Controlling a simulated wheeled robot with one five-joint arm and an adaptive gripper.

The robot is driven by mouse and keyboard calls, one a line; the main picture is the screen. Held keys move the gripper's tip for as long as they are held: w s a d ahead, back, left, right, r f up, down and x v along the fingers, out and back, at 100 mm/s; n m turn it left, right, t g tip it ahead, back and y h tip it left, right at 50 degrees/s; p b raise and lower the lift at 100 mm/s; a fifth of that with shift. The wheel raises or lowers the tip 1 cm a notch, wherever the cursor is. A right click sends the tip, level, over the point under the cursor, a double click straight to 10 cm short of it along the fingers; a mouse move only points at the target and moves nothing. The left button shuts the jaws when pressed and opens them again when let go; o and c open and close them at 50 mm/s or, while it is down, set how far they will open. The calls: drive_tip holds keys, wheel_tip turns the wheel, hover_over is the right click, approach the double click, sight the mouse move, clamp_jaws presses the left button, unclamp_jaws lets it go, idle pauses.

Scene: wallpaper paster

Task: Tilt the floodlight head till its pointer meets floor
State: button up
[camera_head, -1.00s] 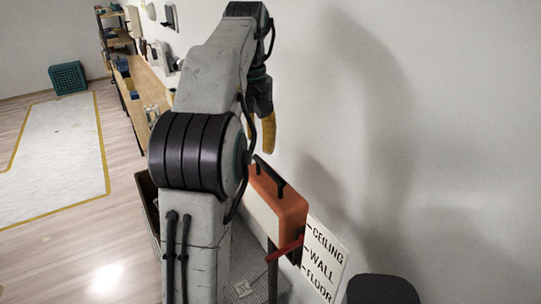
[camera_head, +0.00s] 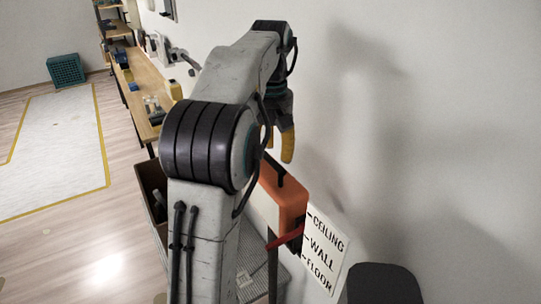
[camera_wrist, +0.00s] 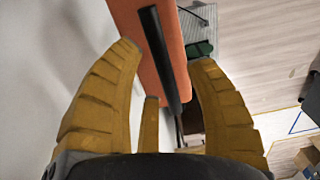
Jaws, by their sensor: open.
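The orange floodlight head (camera_head: 285,203) stands beside the wall, with a black handle bar (camera_head: 274,168) on top. A red pointer (camera_head: 285,240) juts from its side towards a white label plate (camera_head: 323,252) reading CEILING, WALL, FLOOR from top to bottom. The pointer tip is between the CEILING and WALL marks, nearer WALL. My gripper (camera_head: 287,146) is above the head. In the wrist view my open gripper (camera_wrist: 165,56) has its yellow fingers either side of the black bar (camera_wrist: 158,45) on the orange head (camera_wrist: 130,20). Contact cannot be told.
The wall is close on the right. A dark rounded object (camera_head: 383,284) is at the bottom right. A workbench (camera_head: 146,92) with tools runs along the wall behind, and a teal crate (camera_head: 66,69) stands on the floor. Open floor lies to the left.

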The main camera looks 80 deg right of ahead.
drive_tip(key=shift+f, duration=0.45)
drive_tip(key=shift+o, duration=0.4)
drive_tip(key=c, duration=1.1)
clamp_jaws()
